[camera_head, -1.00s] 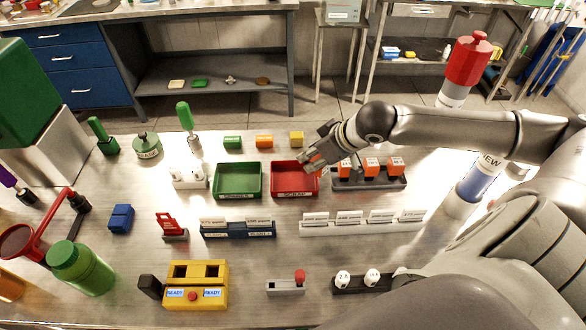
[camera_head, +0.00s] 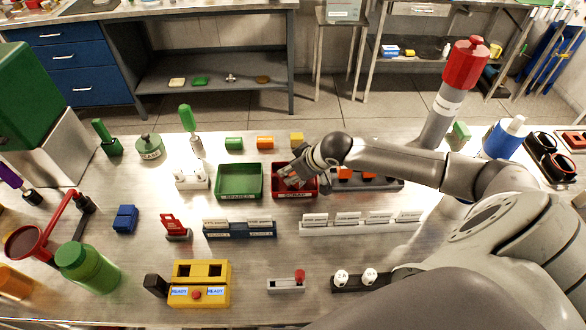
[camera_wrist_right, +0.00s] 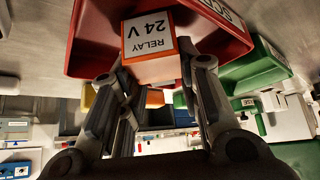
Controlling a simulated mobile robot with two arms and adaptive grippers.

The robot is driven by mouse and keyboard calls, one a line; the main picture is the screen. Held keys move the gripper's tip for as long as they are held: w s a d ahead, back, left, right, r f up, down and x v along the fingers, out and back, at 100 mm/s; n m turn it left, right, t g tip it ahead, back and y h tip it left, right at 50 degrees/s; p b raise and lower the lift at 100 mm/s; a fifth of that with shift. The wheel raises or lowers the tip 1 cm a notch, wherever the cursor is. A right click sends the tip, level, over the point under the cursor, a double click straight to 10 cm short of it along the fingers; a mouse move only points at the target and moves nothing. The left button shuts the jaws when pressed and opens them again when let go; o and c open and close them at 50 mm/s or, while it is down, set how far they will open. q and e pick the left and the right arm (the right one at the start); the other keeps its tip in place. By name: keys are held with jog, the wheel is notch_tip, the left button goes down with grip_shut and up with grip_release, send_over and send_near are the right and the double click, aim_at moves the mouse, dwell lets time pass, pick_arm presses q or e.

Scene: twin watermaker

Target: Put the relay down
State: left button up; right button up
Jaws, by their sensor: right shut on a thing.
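The relay (camera_wrist_right: 150,42), an orange block with a white label reading "RELAY 24 V", is between the fingers of my right gripper (camera_wrist_right: 152,80). In the head view my right gripper (camera_head: 291,180) is shut on it at the red scrap tray (camera_head: 293,195). The fingertips are low, inside the tray's outline. The red tray also shows behind the relay in the wrist view (camera_wrist_right: 88,45). I cannot tell whether the relay touches the tray floor. In the head view the gripper mostly hides the relay. My left gripper is not in view.
A green tray (camera_head: 239,196) stands just left of the red one. A dark rack (camera_head: 390,185) with orange relays is at the right, partly behind my arm. A white card rail (camera_head: 360,229) and a blue card rail (camera_head: 240,234) lie in front.

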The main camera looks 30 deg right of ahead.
jog(key=shift+f, duration=0.15)
jog(key=o, duration=1.1)
jog(key=b+v, duration=0.1)
jog(key=v, duration=1.1)
